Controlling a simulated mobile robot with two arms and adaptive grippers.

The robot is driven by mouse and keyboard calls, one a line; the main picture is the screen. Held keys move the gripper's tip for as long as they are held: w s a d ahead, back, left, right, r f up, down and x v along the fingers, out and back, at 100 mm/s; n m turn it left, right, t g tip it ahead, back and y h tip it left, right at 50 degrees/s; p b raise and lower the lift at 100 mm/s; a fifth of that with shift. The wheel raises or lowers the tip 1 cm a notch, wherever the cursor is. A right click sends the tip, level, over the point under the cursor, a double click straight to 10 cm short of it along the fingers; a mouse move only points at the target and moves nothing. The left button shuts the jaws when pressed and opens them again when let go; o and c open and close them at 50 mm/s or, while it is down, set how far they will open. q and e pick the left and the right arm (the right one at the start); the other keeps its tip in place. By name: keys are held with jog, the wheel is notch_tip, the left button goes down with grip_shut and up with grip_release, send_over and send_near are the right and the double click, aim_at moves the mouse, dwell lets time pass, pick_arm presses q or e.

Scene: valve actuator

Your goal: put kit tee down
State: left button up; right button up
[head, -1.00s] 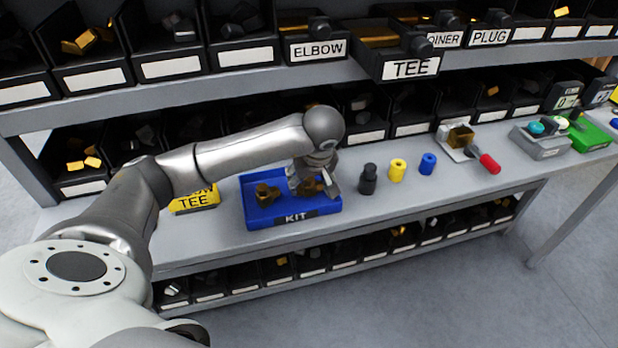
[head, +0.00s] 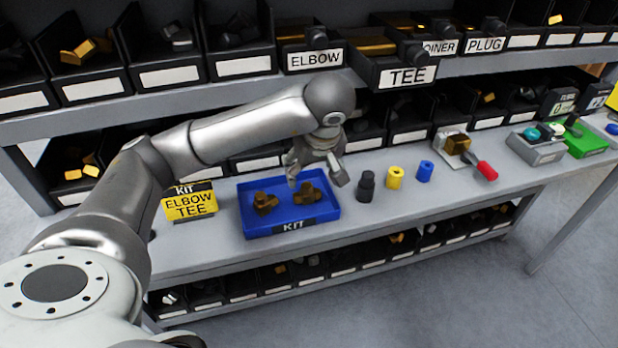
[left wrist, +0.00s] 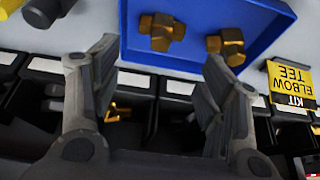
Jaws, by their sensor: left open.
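The brass tee (head: 308,194) lies in the right half of the blue kit tray (head: 292,226), apart from the brass elbow (head: 265,203) in the left half. My left gripper (head: 318,174) is open and empty, above the back right part of the tray. In the left wrist view the gripper (left wrist: 160,58) shows its two fingers spread with nothing between them. The tee (left wrist: 161,31) and the elbow (left wrist: 227,46) both lie in the tray (left wrist: 192,62) beyond the fingertips. My right gripper is not in view.
A yellow and black kit card (head: 190,204) stands left of the tray. A black cylinder (head: 366,187), a yellow one (head: 395,177) and a blue one (head: 424,171) stand to its right. A red-handled fixture (head: 484,170) is farther right. Shelf bins (head: 405,76) overhang behind.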

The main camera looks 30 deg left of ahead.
pick_arm(q)
jog(key=shift+p+v, duration=0.35)
jog(key=shift+v, duration=1)
jog(key=shift+c, duration=0.3)
